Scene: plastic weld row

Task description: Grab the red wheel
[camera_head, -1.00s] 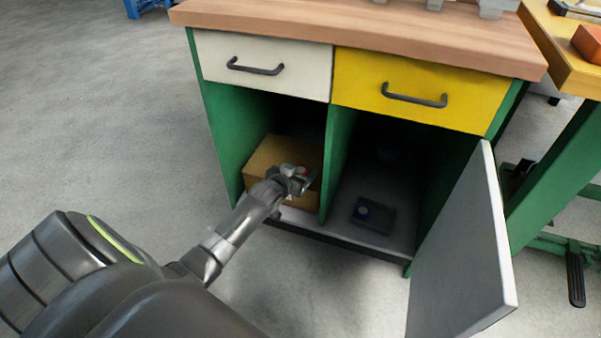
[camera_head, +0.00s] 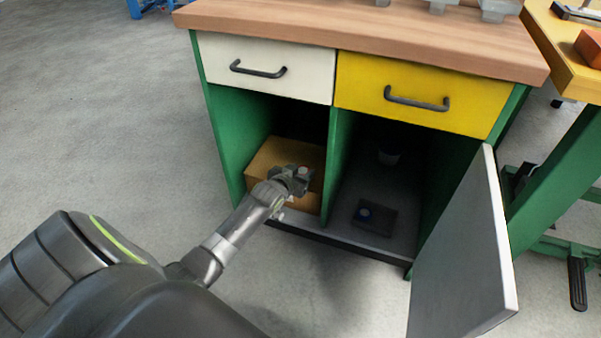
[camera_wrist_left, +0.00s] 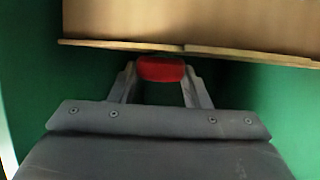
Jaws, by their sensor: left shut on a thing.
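The red wheel (camera_wrist_left: 162,69) sits between the two fingertips of my left gripper (camera_wrist_left: 161,78) in the left wrist view. The gripper is shut on it. In the head view my left gripper (camera_head: 300,178) is at the front of the left open compartment, before a cardboard box (camera_head: 268,158). Only a small bit of red shows there at the fingertips. My right gripper is in neither view.
The box also shows just beyond the wheel in the left wrist view (camera_wrist_left: 215,25). A green divider (camera_head: 334,165) stands to the right. The right compartment holds a dark item with a blue spot (camera_head: 374,216). A grey door (camera_head: 462,250) hangs open at right.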

